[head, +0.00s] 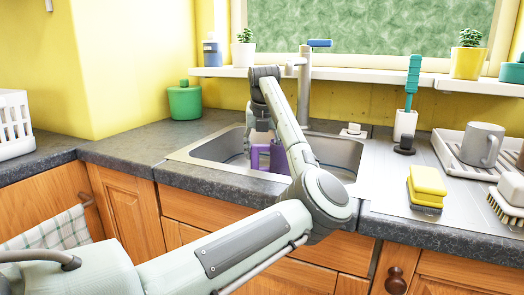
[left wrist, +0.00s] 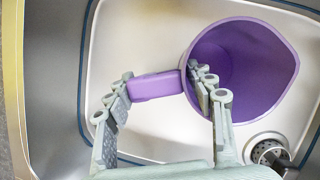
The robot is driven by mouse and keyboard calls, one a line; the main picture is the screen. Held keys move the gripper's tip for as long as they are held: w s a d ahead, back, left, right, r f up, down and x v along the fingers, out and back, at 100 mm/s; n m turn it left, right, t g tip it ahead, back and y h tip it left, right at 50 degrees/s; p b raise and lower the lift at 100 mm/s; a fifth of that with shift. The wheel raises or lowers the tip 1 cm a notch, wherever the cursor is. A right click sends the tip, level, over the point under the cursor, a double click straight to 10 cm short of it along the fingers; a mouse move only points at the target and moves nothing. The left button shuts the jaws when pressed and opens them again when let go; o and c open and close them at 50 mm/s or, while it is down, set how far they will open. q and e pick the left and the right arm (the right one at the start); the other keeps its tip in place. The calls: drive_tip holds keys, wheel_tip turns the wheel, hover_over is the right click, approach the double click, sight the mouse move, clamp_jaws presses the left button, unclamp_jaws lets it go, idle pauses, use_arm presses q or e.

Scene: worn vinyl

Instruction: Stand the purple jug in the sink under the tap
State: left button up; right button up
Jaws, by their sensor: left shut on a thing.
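The purple jug (head: 275,158) is inside the sink (head: 205,154), partly hidden behind my left arm in the head view. In the left wrist view I look down into the open mouth of the jug (left wrist: 262,75), and its handle points left. My left gripper (left wrist: 161,80) is shut on this handle, with a finger on either side. In the head view the left gripper (head: 262,133) is low over the sink. The tap (head: 304,85), with a blue lever, rises behind the sink. I cannot tell whether the jug's base touches the sink floor. My right gripper is out of view.
The drain (left wrist: 268,150) lies beside the jug. Right of the sink are a yellow sponge (head: 427,182), a brush in a white holder (head: 404,125) and a rack with a grey mug (head: 482,145). A green canister (head: 185,101) stands back left. The left counter is mostly clear.

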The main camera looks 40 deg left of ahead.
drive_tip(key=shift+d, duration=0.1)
use_arm(q)
drive_tip(key=o, duration=1.1)
drive_tip(key=shift+c, duration=0.2)
drive_tip(key=o, duration=0.4)
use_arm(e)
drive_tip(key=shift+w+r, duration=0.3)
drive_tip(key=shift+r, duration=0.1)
